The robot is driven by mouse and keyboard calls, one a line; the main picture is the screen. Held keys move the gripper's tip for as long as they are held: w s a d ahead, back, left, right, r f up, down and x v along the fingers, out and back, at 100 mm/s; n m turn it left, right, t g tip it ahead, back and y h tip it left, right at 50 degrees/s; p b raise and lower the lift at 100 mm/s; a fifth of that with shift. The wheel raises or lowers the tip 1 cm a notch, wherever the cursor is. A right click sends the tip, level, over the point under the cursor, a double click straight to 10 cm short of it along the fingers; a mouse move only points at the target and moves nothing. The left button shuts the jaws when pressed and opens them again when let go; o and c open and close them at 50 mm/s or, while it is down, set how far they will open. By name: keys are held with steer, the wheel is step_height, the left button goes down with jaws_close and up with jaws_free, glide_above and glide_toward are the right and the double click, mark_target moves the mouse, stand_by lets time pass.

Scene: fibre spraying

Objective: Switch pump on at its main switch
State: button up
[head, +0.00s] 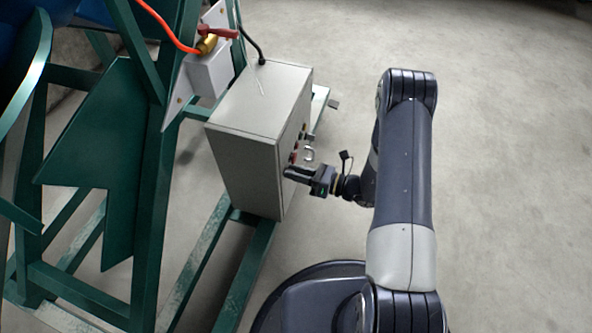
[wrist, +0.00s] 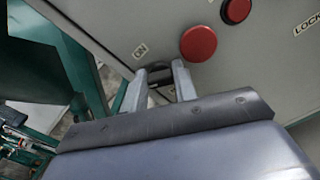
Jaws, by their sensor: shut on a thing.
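The grey control box (head: 240,165) stands on the green frame, with its panel facing right toward my arm. A dark switch knob (wrist: 158,70), which looks like the main switch, sits just below that label. My gripper (wrist: 158,80) has its two fingers on either side of this knob and is shut on it. In the head view my gripper (head: 297,174) meets the lower panel; the fingers hide the knob there. The knob's exact turn angle is hard to see.
A large red button (wrist: 198,43) is close beside the right finger, with a smaller red one (wrist: 236,10) above it. A metal shackle (head: 309,155) sticks out near my gripper. A red hose (head: 165,28) runs to a brass valve. Open floor (head: 510,150) lies right.

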steer(key=m+p, duration=0.1)
steer(key=m, duration=0.3)
steer(key=m+p, duration=0.1)
steer(key=m, duration=0.7)
steer(key=shift+w+d+f+m+p, duration=0.1)
steer(key=shift+f+m+p, duration=0.2)
steer(key=shift+p, duration=0.1)
stand_by(0.3)
steer(key=o, duration=0.7)
steer(key=shift+r, duration=0.1)
steer(key=p+v, duration=0.1)
steer(key=v, duration=0.9)
steer(key=shift+d+p, duration=0.4)
